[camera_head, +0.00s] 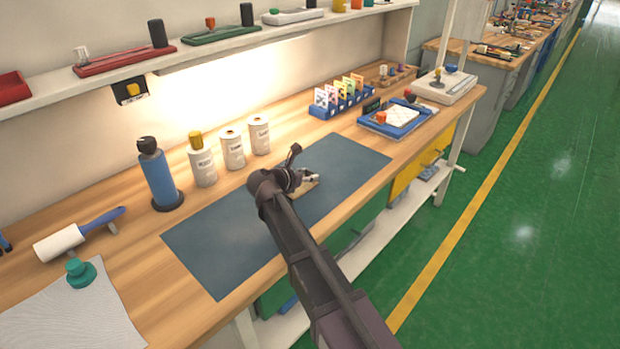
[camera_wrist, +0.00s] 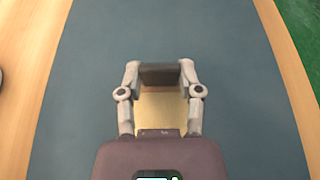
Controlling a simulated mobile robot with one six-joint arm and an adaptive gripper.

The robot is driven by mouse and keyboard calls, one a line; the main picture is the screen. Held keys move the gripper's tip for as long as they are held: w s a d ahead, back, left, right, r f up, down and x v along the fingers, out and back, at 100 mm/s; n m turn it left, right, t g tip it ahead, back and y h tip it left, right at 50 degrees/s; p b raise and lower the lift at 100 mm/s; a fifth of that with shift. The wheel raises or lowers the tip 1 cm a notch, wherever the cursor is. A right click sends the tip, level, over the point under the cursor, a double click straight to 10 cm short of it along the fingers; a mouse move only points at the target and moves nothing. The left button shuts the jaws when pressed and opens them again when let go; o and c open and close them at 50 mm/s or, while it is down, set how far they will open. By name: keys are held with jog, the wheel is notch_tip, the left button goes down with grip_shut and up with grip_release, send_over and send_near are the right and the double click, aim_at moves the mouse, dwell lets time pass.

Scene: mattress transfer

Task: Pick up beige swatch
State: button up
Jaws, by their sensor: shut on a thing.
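The beige swatch (camera_wrist: 162,113) shows between the two fingers of my gripper (camera_wrist: 160,76) in the wrist view. It is a small flat beige piece, partly hidden by the gripper. In the head view, a corner of the swatch (camera_head: 308,187) shows beside my gripper (camera_head: 312,176), over the right half of the dark blue-grey mat (camera_head: 220,240). My gripper is shut on the swatch. I cannot tell whether the swatch touches the mat or is slightly above it.
A blue bottle (camera_head: 158,178) and several white containers (camera_head: 232,149) stand behind the mat. A blue rack of cards (camera_head: 340,101) and a blue tray (camera_head: 372,124) are at the back right. A lint roller (camera_head: 62,243) lies at the left. The mat's left half is clear.

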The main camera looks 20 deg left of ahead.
jog(key=shift+r+p, duration=1.35)
jog(key=shift+r, duration=0.1)
jog(key=s+d, duration=0.3)
jog(key=s, duration=0.1)
jog(key=s+d+r+p, duration=0.1)
jog(key=s+d, duration=0.3)
jog(key=s+d+r+p, duration=0.1)
jog(key=s+d, duration=0.2)
jog(key=s, duration=0.1)
jog(key=shift+s+d, duration=0.15)
